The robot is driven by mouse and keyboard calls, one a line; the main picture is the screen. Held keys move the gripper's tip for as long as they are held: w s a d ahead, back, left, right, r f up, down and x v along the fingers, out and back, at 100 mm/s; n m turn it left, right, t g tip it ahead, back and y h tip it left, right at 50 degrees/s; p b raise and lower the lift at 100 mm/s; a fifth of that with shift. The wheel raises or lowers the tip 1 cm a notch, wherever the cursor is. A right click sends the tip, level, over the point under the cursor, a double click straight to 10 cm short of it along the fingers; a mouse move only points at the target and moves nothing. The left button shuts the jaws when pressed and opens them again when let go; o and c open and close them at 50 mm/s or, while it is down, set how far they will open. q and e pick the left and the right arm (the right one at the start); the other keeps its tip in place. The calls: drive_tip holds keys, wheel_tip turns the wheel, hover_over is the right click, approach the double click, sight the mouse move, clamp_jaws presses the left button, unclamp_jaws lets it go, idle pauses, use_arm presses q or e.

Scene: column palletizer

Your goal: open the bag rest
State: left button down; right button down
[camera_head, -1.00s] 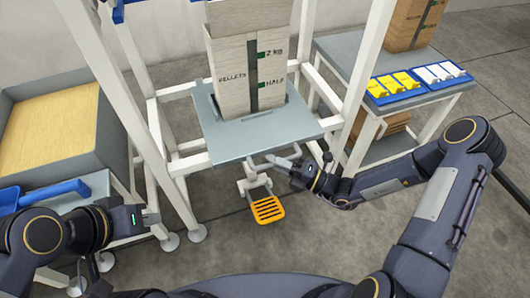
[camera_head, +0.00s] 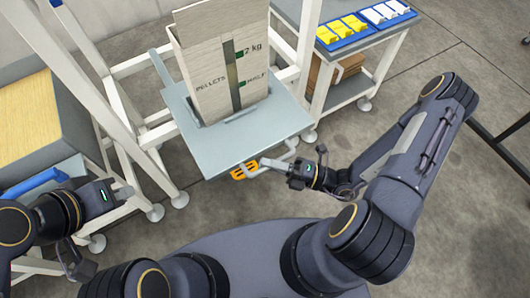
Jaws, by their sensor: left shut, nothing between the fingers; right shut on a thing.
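The bag rest appears to be the grey-blue plate (camera_head: 180,105) on the white frame, roughly level. A tall beige pellet bag (camera_head: 214,90) with a dark level strip stands on it. A pale bar handle (camera_head: 288,150) shows at the plate's front right edge. My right gripper (camera_head: 268,164) is at this handle, shut on it; the exact contact is small and partly hidden. An orange slotted pedal (camera_head: 243,171) shows just under the plate's front edge, mostly covered. My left gripper (camera_head: 126,192) is shut and empty at the left, away from the plate.
A side table at the right holds a blue tray (camera_head: 343,32) of yellow and white pieces. A bin (camera_head: 75,135) with a tan surface stands at the left, with a blue scoop (camera_head: 35,183) below it. White frame posts flank the plate.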

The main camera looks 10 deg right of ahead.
drive_tip(key=shift+s+d, duration=0.25)
drive_tip(key=shift+s, duration=0.55)
drive_tip(key=c, duration=1.4)
unclamp_jaws()
drive_tip(key=shift+c, duration=0.2)
drive_tip(key=shift+d, duration=0.1)
drive_tip(key=v, duration=0.7)
drive_tip(key=shift+d+p, duration=0.3)
drive_tip(key=shift+p, duration=0.15)
drive_tip(key=shift+s+f, duration=0.1)
drive_tip(key=shift+s, duration=0.05)
